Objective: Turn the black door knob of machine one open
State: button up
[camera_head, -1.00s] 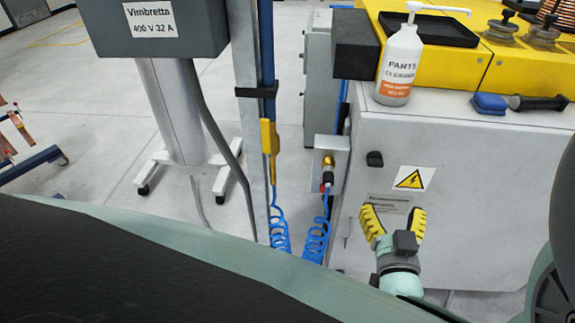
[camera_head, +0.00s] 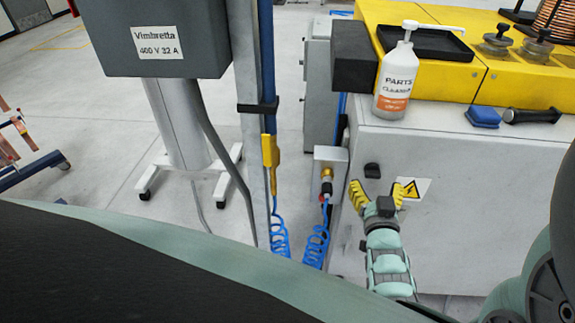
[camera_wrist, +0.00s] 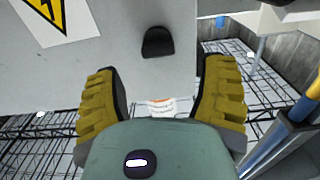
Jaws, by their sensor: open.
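The black door knob (camera_head: 372,170) sits on the upper left part of the white front of machine one (camera_head: 470,170), left of a yellow warning sign (camera_head: 412,189). My gripper (camera_head: 376,186), with yellow ribbed fingers, is open just below the knob in the head view. In the wrist view the knob (camera_wrist: 158,42) is a small dark rounded block beyond the fingertips, roughly midway between them. My gripper (camera_wrist: 160,85) is spread wide and empty there. It does not appear to touch the knob.
A small box with a brass fitting (camera_head: 328,172) and blue coiled hoses (camera_head: 316,240) stands left of the machine.

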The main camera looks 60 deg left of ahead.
aim_at(374, 176)
jog(key=x, duration=0.3)
jog(key=shift+w+r+p, duration=0.15)
jog(key=shift+p, duration=0.15)
jog(key=shift+x, duration=0.95)
jog(key=shift+c, duration=0.3)
jog(key=shift+d, duration=0.1)
jog(key=c, duration=1.1)
